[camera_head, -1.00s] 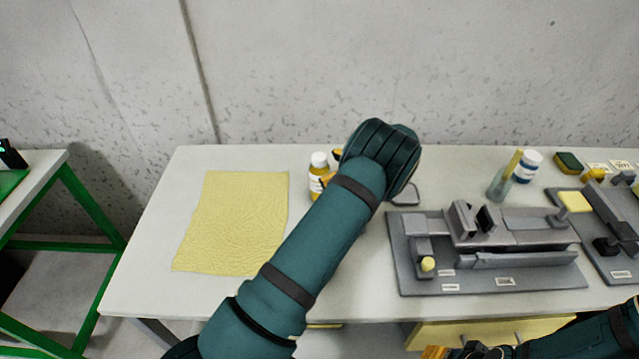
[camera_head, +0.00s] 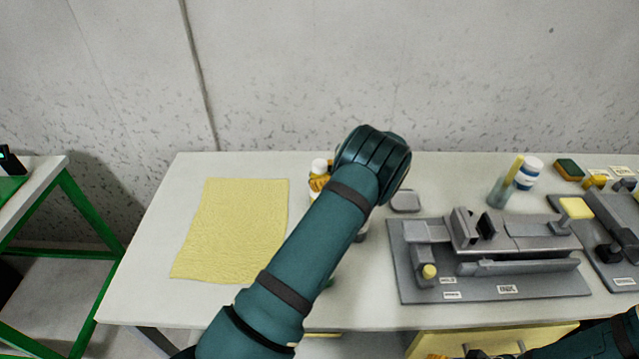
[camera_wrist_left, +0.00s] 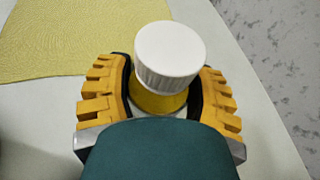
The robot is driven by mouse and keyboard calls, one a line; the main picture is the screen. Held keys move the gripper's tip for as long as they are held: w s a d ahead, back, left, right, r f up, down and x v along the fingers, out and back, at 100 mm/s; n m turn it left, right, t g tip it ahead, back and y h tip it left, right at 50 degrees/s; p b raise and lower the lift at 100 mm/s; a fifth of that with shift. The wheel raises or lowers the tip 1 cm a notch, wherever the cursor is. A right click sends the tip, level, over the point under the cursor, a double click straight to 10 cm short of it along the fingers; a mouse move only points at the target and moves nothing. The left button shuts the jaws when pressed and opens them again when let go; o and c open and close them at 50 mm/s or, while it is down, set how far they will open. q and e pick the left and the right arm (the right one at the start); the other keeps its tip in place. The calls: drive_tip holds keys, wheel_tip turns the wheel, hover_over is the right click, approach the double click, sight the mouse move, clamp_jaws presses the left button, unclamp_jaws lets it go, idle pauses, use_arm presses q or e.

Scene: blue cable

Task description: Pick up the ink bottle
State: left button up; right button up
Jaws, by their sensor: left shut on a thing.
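The ink bottle is yellow with a white cap (camera_head: 319,166) and stands left of centre on the table, partly hidden behind my left arm and fingers. In the left wrist view its white cap (camera_wrist_left: 170,56) and yellow shoulder (camera_wrist_left: 158,101) sit between the two fingers. My left gripper (camera_head: 318,183) has yellow fingers, and in the left wrist view it (camera_wrist_left: 158,95) is shut on the bottle, one finger on each side. The bottle's lower part is hidden. My right gripper shows only in part at the bottom right edge (camera_head: 455,354); its fingers are cut off.
A yellow mat (camera_head: 232,230) lies left of the bottle on the white table (camera_head: 150,290). A grey fixture (camera_head: 490,290) stands to the right. A blue-and-white jar (camera_head: 528,173), a translucent holder (camera_head: 497,192) and a sponge (camera_head: 570,169) stand at the back right.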

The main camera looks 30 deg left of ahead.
use_arm(q)
wheel_tip(320, 180, up, 10)
drive_tip(key=shift+f+p, duration=0.15)
drive_tip(key=shift+p, duration=0.85)
